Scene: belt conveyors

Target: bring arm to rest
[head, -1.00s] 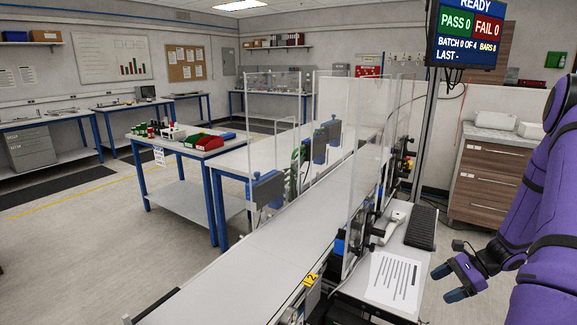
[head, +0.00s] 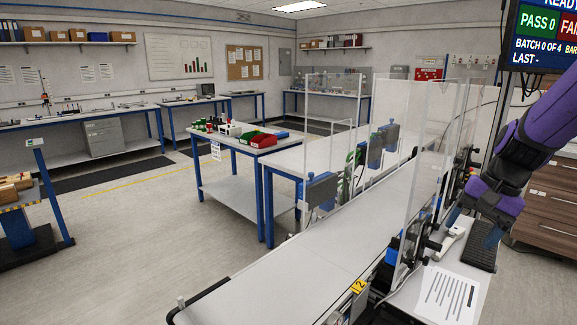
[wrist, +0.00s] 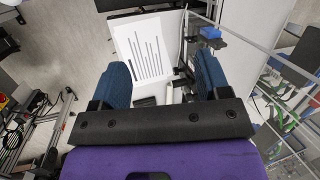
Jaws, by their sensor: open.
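My purple arm comes in from the right edge in the head view. My gripper (head: 473,228) is over the side shelf beside the conveyor, near the black keyboard (head: 484,250). In the wrist view my gripper (wrist: 160,82) shows two blue fingers spread wide apart with nothing held between them. A printed white sheet (wrist: 150,50) lies below and beyond the fingers. The sheet also shows in the head view (head: 447,294).
The belt conveyor (head: 300,268) runs left of the shelf, with clear guard panels (head: 418,180) close to my gripper. A status screen (head: 540,35) hangs at upper right. A blue-legged table (head: 240,190) with red and green bins stands left. The belt's near part is bare.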

